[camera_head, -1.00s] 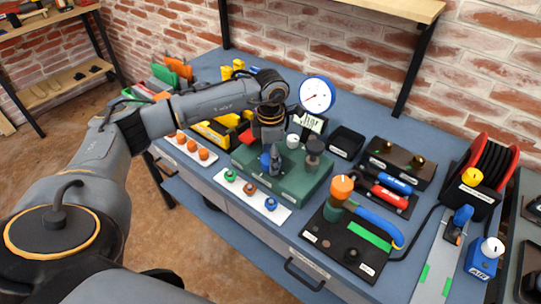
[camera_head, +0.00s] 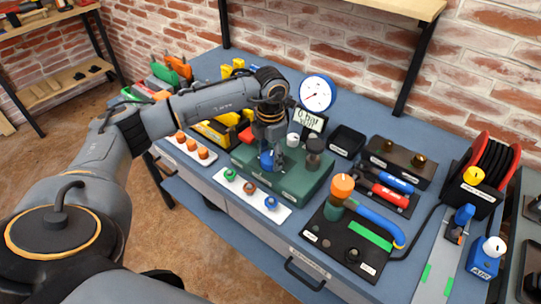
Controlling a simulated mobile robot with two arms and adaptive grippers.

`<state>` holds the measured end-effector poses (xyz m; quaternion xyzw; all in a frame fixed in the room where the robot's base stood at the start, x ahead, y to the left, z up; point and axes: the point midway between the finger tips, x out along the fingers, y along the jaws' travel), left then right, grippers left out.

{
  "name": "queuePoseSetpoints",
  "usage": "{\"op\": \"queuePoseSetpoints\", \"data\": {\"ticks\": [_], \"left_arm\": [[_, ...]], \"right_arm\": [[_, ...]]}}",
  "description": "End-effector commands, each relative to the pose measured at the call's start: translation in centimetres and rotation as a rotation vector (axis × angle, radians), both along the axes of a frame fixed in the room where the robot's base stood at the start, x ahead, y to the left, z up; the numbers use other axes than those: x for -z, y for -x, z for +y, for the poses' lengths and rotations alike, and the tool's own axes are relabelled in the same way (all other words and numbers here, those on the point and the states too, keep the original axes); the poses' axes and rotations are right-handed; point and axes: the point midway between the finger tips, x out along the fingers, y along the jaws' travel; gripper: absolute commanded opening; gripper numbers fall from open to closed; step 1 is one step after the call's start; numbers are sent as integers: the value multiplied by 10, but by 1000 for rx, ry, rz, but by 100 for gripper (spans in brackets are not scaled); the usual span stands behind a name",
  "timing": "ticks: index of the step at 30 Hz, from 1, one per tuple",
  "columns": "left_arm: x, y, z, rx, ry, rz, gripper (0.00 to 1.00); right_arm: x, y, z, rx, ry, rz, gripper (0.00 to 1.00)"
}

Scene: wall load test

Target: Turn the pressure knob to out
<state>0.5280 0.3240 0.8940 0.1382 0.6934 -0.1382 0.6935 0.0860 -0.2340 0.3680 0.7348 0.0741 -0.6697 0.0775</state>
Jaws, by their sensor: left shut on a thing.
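A dark green box (camera_head: 300,188) stands on the blue bench, with a blue knob (camera_head: 265,160) on its top. My left gripper (camera_head: 271,162) comes down from above and is shut on the blue knob, partly hiding it. A white knob (camera_head: 293,140) and a dark grey round post (camera_head: 314,146) also stand on the green box. Its labels are too small to read, so which knob is the pressure knob cannot be read. A round gauge (camera_head: 317,93) and a small display (camera_head: 312,121) are behind. My right gripper is not in view.
A white strip with coloured fittings (camera_head: 250,189) lies in front of the box. A black board (camera_head: 345,250) with an orange-topped tool (camera_head: 341,187) is at right. A black tray (camera_head: 346,140) and a black block (camera_head: 400,160) stand behind.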

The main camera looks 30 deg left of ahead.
Motion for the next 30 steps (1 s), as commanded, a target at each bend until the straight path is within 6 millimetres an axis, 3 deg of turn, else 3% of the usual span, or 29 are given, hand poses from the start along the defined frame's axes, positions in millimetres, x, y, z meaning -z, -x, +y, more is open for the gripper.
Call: {"op": "queuePoseSetpoints", "data": {"ticks": [30], "left_arm": [[0,0,0,-965,0,0,21]], "right_arm": [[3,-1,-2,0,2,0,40]]}}
